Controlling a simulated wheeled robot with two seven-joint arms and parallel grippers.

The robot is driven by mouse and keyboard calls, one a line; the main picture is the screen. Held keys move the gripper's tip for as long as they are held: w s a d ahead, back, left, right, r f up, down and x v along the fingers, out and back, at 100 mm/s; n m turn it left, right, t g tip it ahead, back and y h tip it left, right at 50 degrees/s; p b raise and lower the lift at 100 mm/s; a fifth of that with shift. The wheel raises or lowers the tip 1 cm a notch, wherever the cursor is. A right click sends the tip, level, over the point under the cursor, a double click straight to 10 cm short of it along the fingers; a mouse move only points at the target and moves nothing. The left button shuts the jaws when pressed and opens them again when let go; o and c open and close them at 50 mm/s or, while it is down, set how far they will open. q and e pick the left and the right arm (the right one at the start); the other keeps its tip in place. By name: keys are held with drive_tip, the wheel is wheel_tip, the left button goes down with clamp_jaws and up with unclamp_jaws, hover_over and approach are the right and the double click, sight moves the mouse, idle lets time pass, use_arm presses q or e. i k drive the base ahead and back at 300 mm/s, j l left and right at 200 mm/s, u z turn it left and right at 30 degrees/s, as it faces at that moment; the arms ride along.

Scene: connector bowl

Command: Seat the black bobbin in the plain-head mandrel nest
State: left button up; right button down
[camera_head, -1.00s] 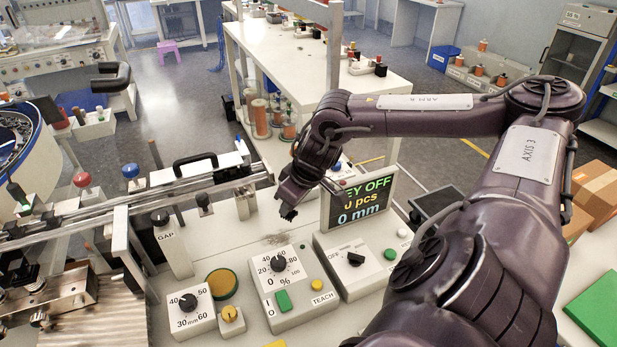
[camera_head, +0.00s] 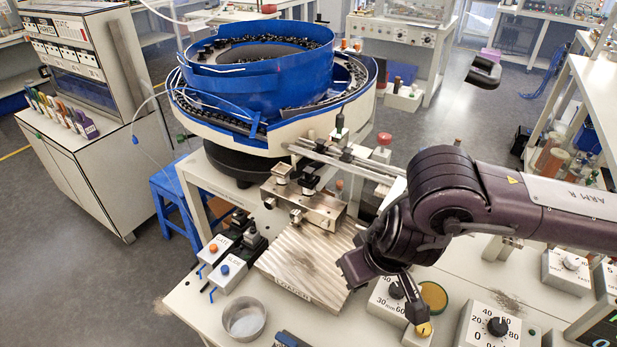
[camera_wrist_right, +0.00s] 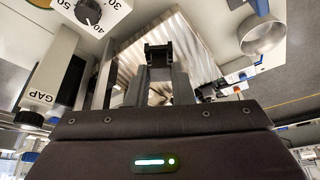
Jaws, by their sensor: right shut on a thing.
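My right gripper (camera_head: 349,272) hangs over the right side of the ribbed metal plate, pointing down. In the right wrist view its two fingers (camera_wrist_right: 158,72) are shut on a small black flanged piece, the black bobbin (camera_wrist_right: 158,52), held in front of the ribbed plate. In the head view the bobbin is too small and dark to make out. A metal block with black-topped posts (camera_head: 303,203) stands behind the ribbed plate. I cannot tell which part is the plain-head mandrel nest. My left gripper is not in view.
The ribbed plate (camera_head: 300,262) lies on the white bench. A round metal dish (camera_head: 244,318) and switch boxes (camera_head: 228,273) stand to its left. A dial box (camera_head: 388,300) is close on the right. A blue bowl feeder (camera_head: 255,75) stands behind.

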sight(283, 171)
drive_tip(key=i+j+z, duration=0.1)
drive_tip(key=j, duration=0.65)
drive_tip(key=i+j+z, duration=0.1)
drive_tip(key=j, duration=0.7)
drive_tip(key=i+j, duration=0.2)
drive_tip(key=j, duration=0.6)
drive_tip(key=i+j+z, duration=0.15)
drive_tip(key=j, duration=0.6)
drive_tip(key=k, duration=0.05)
